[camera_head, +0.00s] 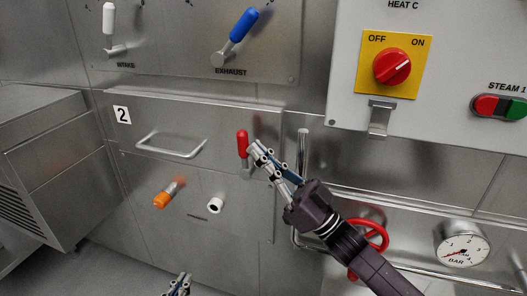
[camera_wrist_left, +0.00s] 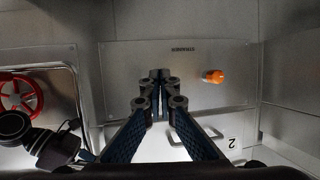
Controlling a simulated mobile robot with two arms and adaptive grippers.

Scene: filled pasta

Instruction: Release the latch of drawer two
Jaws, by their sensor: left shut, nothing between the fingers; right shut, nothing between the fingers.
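Drawer two (camera_head: 140,118) is a steel front with a "2" label (camera_head: 122,115) and a bar handle (camera_head: 172,148). It looks closed flush. A latch lever with a red grip (camera_head: 242,142) stands upright at its right side. My right gripper (camera_head: 258,152) is shut and empty, its tips just right of the red grip; I cannot tell whether they touch it. My left gripper (camera_head: 184,278) is shut and empty at the bottom edge, low in front of the panel. It also shows in the left wrist view (camera_wrist_left: 160,80), where the "2" label (camera_wrist_left: 232,143) appears upside down.
An orange-tipped knob (camera_head: 162,199) and a white-ended stub (camera_head: 215,205) stick out below the handle. A vertical pipe (camera_head: 302,150), a red handwheel (camera_head: 375,240) and a pressure gauge (camera_head: 462,244) are at right. A steel cabinet (camera_head: 45,150) juts out at left.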

